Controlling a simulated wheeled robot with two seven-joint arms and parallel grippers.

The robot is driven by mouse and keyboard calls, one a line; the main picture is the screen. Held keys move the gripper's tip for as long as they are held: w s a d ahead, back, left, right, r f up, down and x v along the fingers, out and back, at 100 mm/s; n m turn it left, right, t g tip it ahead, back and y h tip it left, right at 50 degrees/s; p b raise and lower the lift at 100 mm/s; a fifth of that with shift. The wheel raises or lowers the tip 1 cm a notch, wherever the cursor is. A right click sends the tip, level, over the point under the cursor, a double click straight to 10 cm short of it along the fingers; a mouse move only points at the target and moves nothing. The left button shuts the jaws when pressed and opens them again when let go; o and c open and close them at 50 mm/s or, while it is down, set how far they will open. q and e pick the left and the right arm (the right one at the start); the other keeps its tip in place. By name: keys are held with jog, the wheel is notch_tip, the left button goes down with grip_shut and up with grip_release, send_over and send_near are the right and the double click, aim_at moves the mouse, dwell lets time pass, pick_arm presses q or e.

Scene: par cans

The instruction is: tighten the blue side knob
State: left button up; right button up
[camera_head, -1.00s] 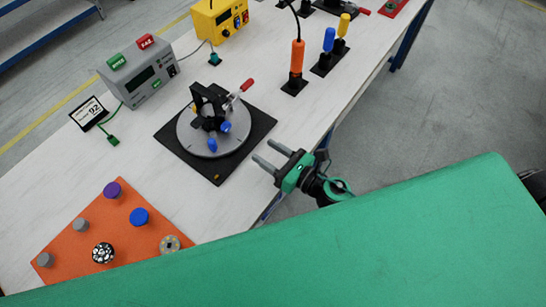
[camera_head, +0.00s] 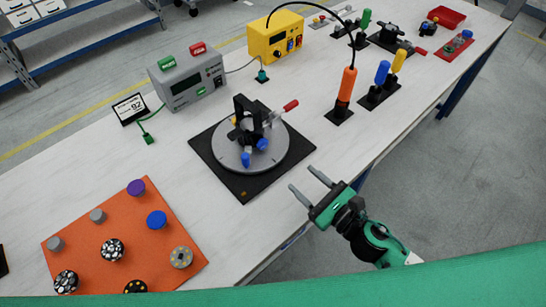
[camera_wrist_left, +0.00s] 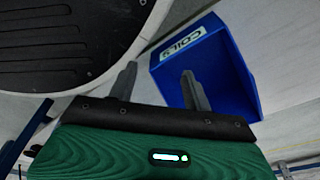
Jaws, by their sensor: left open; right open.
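A fixture (camera_head: 243,120) with a black upright frame stands on a grey round plate (camera_head: 284,152) over a black square base (camera_head: 203,143). It has a red-tipped lever (camera_head: 290,105) and two blue knobs, one at the plate's front edge (camera_head: 245,159) and one beside the frame (camera_head: 262,145). I cannot tell which is the side knob, or how tight either is. My right gripper (camera_head: 302,178) is open and empty, right of and apart from the base, fingers pointing toward it. My left gripper (camera_wrist_left: 160,88) is open and empty in the left wrist view; no knob shows there.
In the left wrist view a blue bin (camera_wrist_left: 225,70) is close beyond the left fingers. On the table are an orange board (camera_head: 80,232) with several round pieces, a grey meter (camera_head: 188,82), a yellow box (camera_head: 275,38) and an upright orange-handled tool (camera_head: 346,85).

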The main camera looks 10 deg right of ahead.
aim_at(264, 146)
jog(key=shift+w+a+n, duration=0.15)
jog(key=shift+n, duration=0.15)
jog(key=shift+w+a+r+p, duration=0.1)
jog(key=shift+w+a+p, duration=0.1)
jog(key=shift+w+p, duration=0.1)
jog(key=p+x, duration=0.1)
jog(key=x, duration=0.4)
jog(key=p+x, duration=0.1)
jog(key=x, duration=0.5)
jog(key=shift+w+a+p, duration=0.15)
jog(key=shift+w+p, duration=0.1)
jog(key=shift+p, duration=0.05)
pick_arm(q)
jog(key=shift+s+a+f, duration=0.2)
jog(key=shift+s, duration=0.6)
jog(key=shift+s+a+f, duration=0.25)
jog(key=shift+s, duration=0.55)
jog(key=shift+s+a+f, duration=0.2)
jog(key=shift+s, duration=0.6)
pick_arm(e)
jog(key=shift+w+a, duration=0.35)
jog(key=shift+w, duration=0.05)
jog(key=c, duration=1)
